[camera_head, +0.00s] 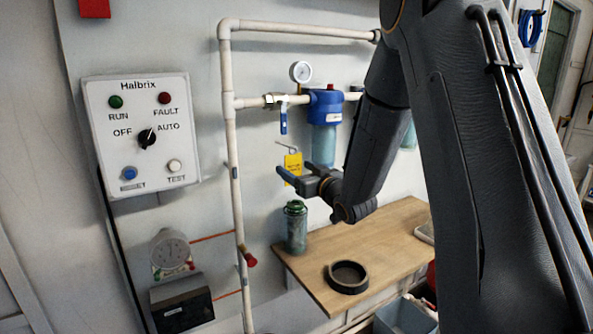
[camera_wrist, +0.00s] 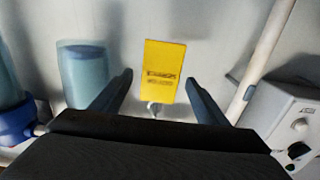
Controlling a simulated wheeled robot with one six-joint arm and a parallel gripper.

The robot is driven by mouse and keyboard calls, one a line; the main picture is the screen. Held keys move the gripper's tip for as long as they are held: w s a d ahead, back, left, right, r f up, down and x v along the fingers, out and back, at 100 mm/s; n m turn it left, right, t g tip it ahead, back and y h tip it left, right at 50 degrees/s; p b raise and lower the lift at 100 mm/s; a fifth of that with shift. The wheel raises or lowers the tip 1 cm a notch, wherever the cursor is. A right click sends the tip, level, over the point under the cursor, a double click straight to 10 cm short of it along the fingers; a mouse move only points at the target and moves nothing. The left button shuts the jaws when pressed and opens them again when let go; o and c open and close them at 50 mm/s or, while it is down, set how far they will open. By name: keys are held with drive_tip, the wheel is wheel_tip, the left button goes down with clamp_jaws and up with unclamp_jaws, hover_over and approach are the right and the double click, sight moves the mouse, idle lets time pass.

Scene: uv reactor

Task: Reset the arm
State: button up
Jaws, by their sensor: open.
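My gripper (camera_head: 281,176) is open and empty in the head view, held above the wooden bench and pointing left in front of the wall pipes. A yellow tag (camera_head: 293,165) hangs on a hook on the wall beside it. In the wrist view my gripper (camera_wrist: 158,90) has its two fingers spread apart, with the yellow tag (camera_wrist: 165,70) seen between them.
The Halbrix control panel (camera_head: 140,135) is at the left. A blue-topped filter (camera_head: 324,115), pressure gauge (camera_head: 300,71) and white pipes (camera_head: 232,150) are close to my arm. A green canister (camera_head: 295,228) and black ring (camera_head: 347,278) sit on the wooden bench (camera_head: 395,235).

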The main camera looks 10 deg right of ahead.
drive_tip(key=s+d+f+m+g+h+b, duration=0.1)
drive_tip(key=s+f+g+h, duration=0.1)
drive_tip(key=s+f+g, duration=0.45)
drive_tip(key=s+d+f+m+g+h, duration=0.15)
drive_tip(key=s+f, duration=0.25)
drive_tip(key=s, duration=0.6)
drive_tip(key=s+d+f+m+g+h+b, duration=0.1)
drive_tip(key=s+f+g+h, duration=0.25)
drive_tip(key=s+f, duration=0.4)
drive_tip(key=s+a+g, duration=0.1)
drive_tip(key=s+g, duration=0.1)
drive_tip(key=s, duration=0.4)
drive_tip(key=s+a+g+y, duration=0.1)
drive_tip(key=s+a+g, duration=0.1)
drive_tip(key=s, duration=0.5)
drive_tip(key=shift+s+g, duration=0.25)
drive_tip(key=shift+g, duration=0.1)
